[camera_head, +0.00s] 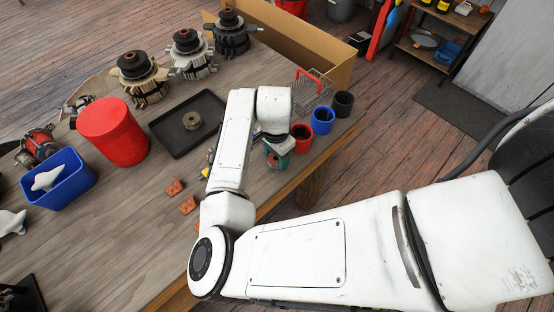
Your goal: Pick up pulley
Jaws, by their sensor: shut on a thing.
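A small round grey-brown part with a centre hole, which looks like a pulley (192,120), lies flat in a black tray (165,141) on the workbench. My gripper (276,146) points down over a teal cup (277,158) at the bench's right edge, to the right of the tray. It is mostly hidden by my wrist. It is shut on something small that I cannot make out. Several alternator assemblies with dark round tops (133,65) stand at the back of the bench.
Red (301,137), blue (323,120) and black cups (343,103) line the right edge, by a wire basket (312,88). A red container (112,132) and blue bin (59,178) stand left. Orange pieces (175,187) lie near my arm. The front bench is mostly clear.

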